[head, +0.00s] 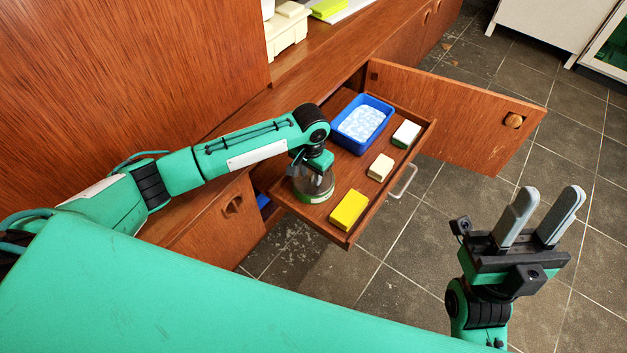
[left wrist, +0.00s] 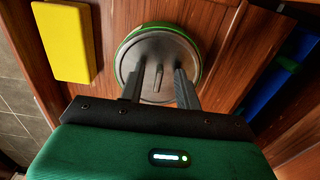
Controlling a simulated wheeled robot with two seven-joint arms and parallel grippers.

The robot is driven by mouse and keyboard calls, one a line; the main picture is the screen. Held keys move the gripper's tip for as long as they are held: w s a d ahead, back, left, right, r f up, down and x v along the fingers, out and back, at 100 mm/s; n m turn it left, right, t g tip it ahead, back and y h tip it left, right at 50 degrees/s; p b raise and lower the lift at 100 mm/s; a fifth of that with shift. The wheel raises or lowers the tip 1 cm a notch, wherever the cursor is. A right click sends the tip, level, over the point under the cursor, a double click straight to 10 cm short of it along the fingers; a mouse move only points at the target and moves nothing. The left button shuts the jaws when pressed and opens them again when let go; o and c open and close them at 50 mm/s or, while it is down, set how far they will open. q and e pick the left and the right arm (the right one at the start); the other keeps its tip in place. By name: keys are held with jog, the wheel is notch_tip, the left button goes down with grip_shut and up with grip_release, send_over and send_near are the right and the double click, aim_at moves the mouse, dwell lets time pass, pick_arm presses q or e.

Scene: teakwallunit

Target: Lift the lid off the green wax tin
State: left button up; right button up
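The green wax tin (head: 314,197) stands in the pulled-out drawer, partly hidden by my left gripper (head: 310,172). In the left wrist view its round grey lid (left wrist: 142,62) shows from above, with a thin raised bar handle (left wrist: 158,78) and the tin's green rim (left wrist: 126,45) around it. My left gripper (left wrist: 158,76) is open over the lid, one finger on each side of the handle, with a gap on both sides. The lid sits on the tin. My right gripper (head: 547,200) is open and empty, out over the floor at the right.
A yellow block (head: 349,210) lies beside the tin. A cream block (head: 380,167), a white and green block (head: 406,134) and a blue tray (head: 336,136) share the drawer (head: 340,240). An open cabinet door (head: 460,112) stands behind it.

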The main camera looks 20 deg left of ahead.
pick_arm(q)
jog(key=shift+f, duration=0.1)
dwell(0.3)
grip_shut()
